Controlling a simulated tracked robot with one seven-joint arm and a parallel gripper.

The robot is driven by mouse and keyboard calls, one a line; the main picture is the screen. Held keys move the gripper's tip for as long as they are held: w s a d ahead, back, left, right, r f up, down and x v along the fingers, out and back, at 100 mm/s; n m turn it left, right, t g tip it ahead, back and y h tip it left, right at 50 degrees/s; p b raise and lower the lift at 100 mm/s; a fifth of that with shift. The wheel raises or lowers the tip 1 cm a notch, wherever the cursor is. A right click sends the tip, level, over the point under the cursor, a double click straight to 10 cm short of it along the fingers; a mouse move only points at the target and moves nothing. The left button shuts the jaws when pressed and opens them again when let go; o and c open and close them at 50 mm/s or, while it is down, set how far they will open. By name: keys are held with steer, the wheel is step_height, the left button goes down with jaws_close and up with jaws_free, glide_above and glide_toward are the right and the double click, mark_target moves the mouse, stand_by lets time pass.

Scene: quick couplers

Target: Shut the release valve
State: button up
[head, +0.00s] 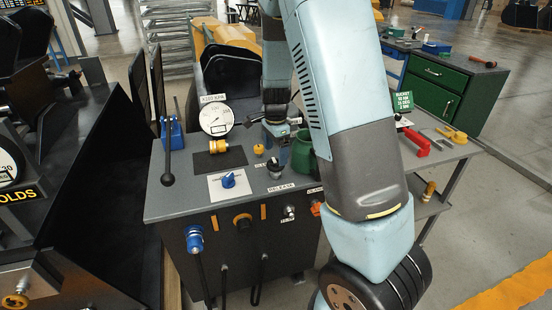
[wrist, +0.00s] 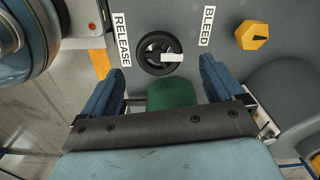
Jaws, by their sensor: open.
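The release valve (wrist: 158,52) is a round black knob with a short white lever, beside the RELEASE label in the wrist view. Its lever points right there. In the head view, the valve (head: 275,169) stands on the bench top above its label. My gripper (head: 277,130) is over the bench just above the valve, partly hidden by my arm. In the wrist view, the blue fingers of my gripper (wrist: 163,70) are spread wide and empty. The valve lies just beyond the fingertips, roughly midway between them, with no contact visible.
A yellow bleed knob (wrist: 257,35) stands near the valve. A green container (head: 303,152) is close on the valve's right in the head view. The bench also holds a gauge (head: 216,119), a blue knob (head: 228,180) and a black-handled lever (head: 168,150).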

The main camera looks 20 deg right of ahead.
mark_target(276, 163)
step_height(276, 163, up, 10)
steer(key=shift+f, duration=0.2)
stand_by(0.5)
steer(key=s+r+n+t, duration=0.2)
steer(key=s+r+n, duration=0.6)
steer(key=s, duration=0.6)
steer(key=s+r+n+t, duration=0.3)
steer(key=s+r+n, duration=0.5)
steer(key=s, duration=0.5)
steer(key=shift+s+r+t, duration=0.2)
steer(key=shift+s+t, duration=0.1)
steer(key=shift+s, duration=0.1)
stand_by(0.6)
